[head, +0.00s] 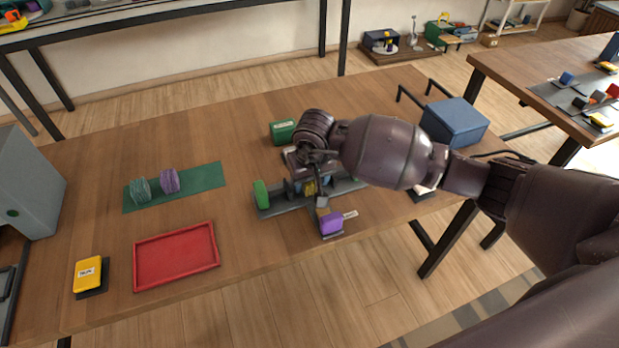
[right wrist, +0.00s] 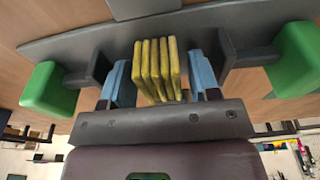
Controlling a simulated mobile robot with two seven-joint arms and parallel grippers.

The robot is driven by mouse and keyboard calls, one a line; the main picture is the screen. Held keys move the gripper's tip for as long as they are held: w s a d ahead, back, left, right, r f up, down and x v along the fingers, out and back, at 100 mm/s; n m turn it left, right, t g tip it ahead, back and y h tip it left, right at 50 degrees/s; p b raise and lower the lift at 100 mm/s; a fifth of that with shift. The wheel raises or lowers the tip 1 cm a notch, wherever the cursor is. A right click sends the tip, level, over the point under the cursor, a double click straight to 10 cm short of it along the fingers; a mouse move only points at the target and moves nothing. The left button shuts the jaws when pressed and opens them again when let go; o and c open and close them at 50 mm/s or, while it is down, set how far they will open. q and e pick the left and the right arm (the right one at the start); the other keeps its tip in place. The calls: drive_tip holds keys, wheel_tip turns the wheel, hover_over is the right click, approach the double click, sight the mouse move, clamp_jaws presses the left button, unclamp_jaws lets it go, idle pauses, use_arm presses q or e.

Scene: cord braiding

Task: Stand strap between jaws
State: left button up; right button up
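The strap (right wrist: 158,70), several yellow strips side by side, stands over the grey fixture in the right wrist view. A bit of yellow also shows in the head view (head: 310,187). Dark jaws (right wrist: 95,66) (right wrist: 232,50) of the fixture stand on either side of it. My right gripper (right wrist: 160,88) reaches down over the fixture. Its blue-faced fingers are either side of the strap, with narrow gaps visible, so it looks open around it. Whether the strap's lower end touches the fixture is hidden. My left gripper is out of view.
The fixture (head: 273,208) has a green block (head: 261,193) at its left end and a purple block (head: 331,223) in front. A red tray (head: 177,255), a green mat (head: 208,178) with two cord bundles, a yellow box (head: 87,273) and a blue box (head: 455,121) surround it.

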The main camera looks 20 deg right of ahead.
sight(312, 183)
drive_tip(key=shift+o, duration=0.4)
drive_tip(key=shift+r, duration=0.1)
drive_tip(key=shift+r, duration=0.25)
wheel_tip(312, 183, up, 12)
drive_tip(key=s+p, duration=0.1)
drive_tip(key=shift+s+f, duration=0.2)
drive_tip(key=shift+s, duration=0.2)
